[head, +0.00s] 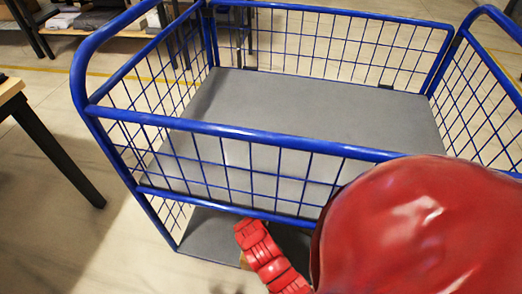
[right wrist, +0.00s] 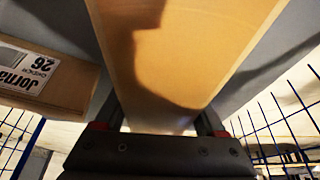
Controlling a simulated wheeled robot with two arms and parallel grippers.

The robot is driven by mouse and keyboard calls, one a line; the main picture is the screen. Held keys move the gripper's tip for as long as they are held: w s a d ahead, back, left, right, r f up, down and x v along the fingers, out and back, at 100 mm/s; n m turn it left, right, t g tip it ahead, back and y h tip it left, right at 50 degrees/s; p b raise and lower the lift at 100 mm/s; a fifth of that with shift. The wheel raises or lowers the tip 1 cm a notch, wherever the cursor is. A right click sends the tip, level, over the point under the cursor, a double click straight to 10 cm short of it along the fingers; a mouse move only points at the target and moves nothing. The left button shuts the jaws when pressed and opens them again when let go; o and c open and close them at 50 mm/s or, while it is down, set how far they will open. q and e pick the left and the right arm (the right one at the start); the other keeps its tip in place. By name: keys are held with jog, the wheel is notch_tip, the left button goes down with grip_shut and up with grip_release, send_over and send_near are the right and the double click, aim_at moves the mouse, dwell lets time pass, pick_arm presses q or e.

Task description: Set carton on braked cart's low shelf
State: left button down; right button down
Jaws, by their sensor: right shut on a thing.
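The blue wire-mesh cart (head: 265,135) fills the middle of the head view, with a grey upper deck (head: 290,120) and a grey low shelf (head: 210,235) beneath it. My right gripper (right wrist: 158,122) is shut on a tan carton (right wrist: 185,50) in the right wrist view. The carton stretches away from the fingers, over or against a grey surface; whether it rests there I cannot tell. In the head view, my red right arm hides most of the low shelf's right part and nearly all of the carton. My left gripper is out of view.
A second carton (right wrist: 50,85) with a white printed label lies left of the held one in the right wrist view. Cart mesh (right wrist: 275,125) stands to the right there. The upper deck is bare. A dark-legged table (head: 50,140) stands left of the cart.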

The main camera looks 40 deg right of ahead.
jog(key=w+d, duration=0.1)
jog(key=w, duration=0.1)
jog(key=w+d+b, duration=0.1)
jog(key=w+d, duration=0.2)
jog(key=w, duration=0.1)
jog(key=shift+w+d+f, duration=0.1)
jog(key=shift+d+f, duration=0.15)
jog(key=shift+f, duration=0.1)
notch_tip(320, 180, down, 4)
jog(key=shift+r+b, duration=0.15)
jog(key=shift+b, duration=0.95)
jog(key=shift+r, duration=0.1)
grip_release()
jog(key=p+v, duration=0.2)
jog(key=v, duration=0.3)
jog(key=s+a+p, duration=0.1)
jog(key=s+a, duration=0.1)
jog(key=a, duration=0.1)
jog(key=s+a, duration=0.3)
jog(key=s+a+p, duration=0.1)
jog(key=s+a, duration=0.1)
jog(key=a, duration=0.1)
jog(key=shift+s+a+p, duration=0.15)
jog(key=shift+s+p, duration=0.2)
jog(key=shift+s, duration=0.05)
